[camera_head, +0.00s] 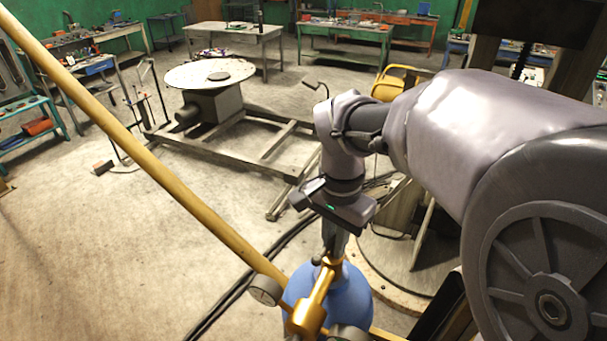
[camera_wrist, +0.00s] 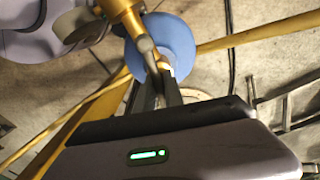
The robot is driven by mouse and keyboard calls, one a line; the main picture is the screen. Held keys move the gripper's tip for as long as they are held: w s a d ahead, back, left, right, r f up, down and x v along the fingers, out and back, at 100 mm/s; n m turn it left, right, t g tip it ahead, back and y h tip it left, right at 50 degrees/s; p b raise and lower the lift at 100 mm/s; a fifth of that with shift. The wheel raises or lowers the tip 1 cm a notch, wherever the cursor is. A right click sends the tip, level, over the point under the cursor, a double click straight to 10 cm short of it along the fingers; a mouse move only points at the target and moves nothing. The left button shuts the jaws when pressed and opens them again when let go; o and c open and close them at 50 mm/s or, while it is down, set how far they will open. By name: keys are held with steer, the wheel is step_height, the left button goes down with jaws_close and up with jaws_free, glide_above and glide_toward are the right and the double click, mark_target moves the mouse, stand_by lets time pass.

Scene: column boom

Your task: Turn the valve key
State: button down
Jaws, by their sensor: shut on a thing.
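A blue gas cylinder (camera_head: 358,290) stands low in the head view, with a brass valve and regulator (camera_head: 312,303) on its top. The cylinder also shows in the wrist view (camera_wrist: 176,40), with the brass fitting (camera_wrist: 126,18) over it. My gripper (camera_head: 331,254) reaches down to the top of the valve. In the wrist view its two dark fingers (camera_wrist: 160,82) are close together at the valve's end, shut on the valve key. The key is mostly hidden between the fingertips, so its turn angle cannot be told.
Round gauges (camera_head: 265,290) sit beside the valve, close to my gripper. A long yellow boom (camera_head: 150,150) crosses the left of the head view. A round-topped table (camera_head: 210,74) and workbenches (camera_head: 345,38) stand farther back.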

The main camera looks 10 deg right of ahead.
steer(key=c, duration=1.5)
jaws_free()
steer(key=shift+o, duration=0.2)
step_height(320, 180, up, 17)
steer(key=p, duration=0.2)
steer(key=shift+r+p, duration=0.2)
steer(key=shift+p, duration=0.2)
steer(key=shift+d, duration=0.1)
